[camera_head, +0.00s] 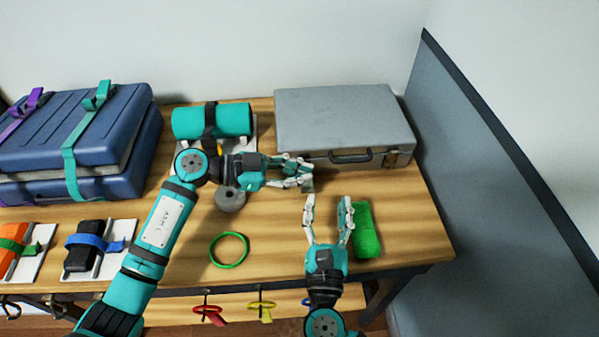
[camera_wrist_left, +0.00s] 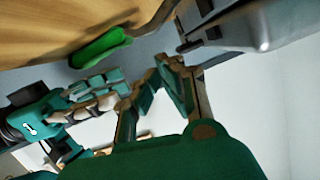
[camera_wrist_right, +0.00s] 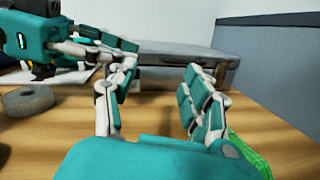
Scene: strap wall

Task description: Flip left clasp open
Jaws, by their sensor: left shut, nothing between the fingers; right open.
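A closed grey case (camera_head: 340,115) lies at the back right of the table, its black handle (camera_head: 350,156) facing the front. It also shows in the left wrist view (camera_wrist_left: 265,28) and the right wrist view (camera_wrist_right: 185,60). The right clasp (camera_head: 392,159) is visible on its front. The left clasp is hidden behind my left gripper (camera_head: 307,180), so its state cannot be told. My left gripper is shut and empty, close to the case's front left; contact cannot be told. My right gripper (camera_head: 328,205) is open and empty, in front of the case.
A green block (camera_head: 366,232) lies right beside my right gripper. A green ring (camera_head: 229,266) and a grey roll (camera_head: 231,202) lie left of it. A teal roll (camera_head: 230,120) and a strapped blue suitcase (camera_head: 110,130) stand at left. A wall panel (camera_head: 490,170) bounds the right.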

